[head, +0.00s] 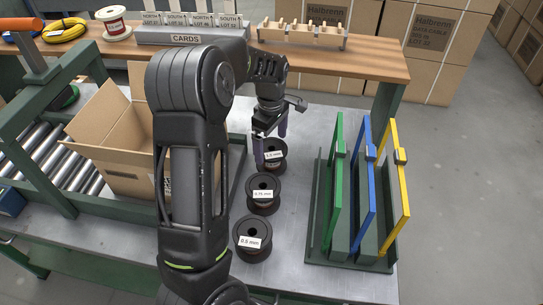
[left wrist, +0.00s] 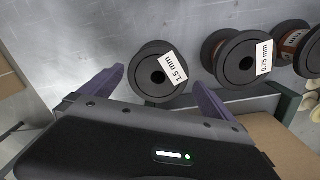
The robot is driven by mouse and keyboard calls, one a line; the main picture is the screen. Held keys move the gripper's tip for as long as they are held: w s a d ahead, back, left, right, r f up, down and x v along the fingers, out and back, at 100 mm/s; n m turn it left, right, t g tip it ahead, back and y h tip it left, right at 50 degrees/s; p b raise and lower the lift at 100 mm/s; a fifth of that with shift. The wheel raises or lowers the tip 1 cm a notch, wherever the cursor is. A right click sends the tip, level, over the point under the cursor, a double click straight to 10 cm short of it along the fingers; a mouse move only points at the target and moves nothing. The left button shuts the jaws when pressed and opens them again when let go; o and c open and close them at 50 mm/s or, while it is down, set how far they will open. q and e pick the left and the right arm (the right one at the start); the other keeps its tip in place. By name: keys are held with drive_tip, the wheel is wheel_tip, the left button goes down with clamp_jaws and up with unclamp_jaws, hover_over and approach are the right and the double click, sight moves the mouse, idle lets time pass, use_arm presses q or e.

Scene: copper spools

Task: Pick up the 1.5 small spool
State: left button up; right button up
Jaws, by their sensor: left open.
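The 1.5 mm spool (head: 275,153) stands at the back of a row of three black spools on the grey table, with a white label on its top. My left gripper (head: 270,140) is open just above and around it in the head view, its purple fingers pointing down. In the left wrist view the 1.5 mm spool (left wrist: 160,72) lies ahead of the gap between the open fingers (left wrist: 158,88), and nothing is held. The 0.75 mm spool (head: 263,193) and the 0.5 mm spool (head: 252,240) stand nearer. My right gripper is not seen.
A rack with green, blue and yellow frames (head: 318,240) stands to the right. An open cardboard box (head: 105,135) is at the left, partly behind my left arm. A wooden shelf (head: 365,62) with a CARDS holder (head: 185,38) runs along the back.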

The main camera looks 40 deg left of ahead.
use_arm(q)
drive_tip(key=shift+f, duration=0.75)
drive_tip(key=shift+f+p, duration=0.4)
drive_tip(key=shift+f, duration=0.15)
wheel_tip(320, 180, down, 4)
drive_tip(key=shift+w+f+p, duration=0.1)
drive_tip(key=shift+w+p, duration=0.05)
drive_tip(key=shift+p, duration=0.3)
drive_tip(key=c, duration=1.9)
drive_tip(key=shift+r, duration=0.2)
drive_tip(key=shift+c, duration=0.2)
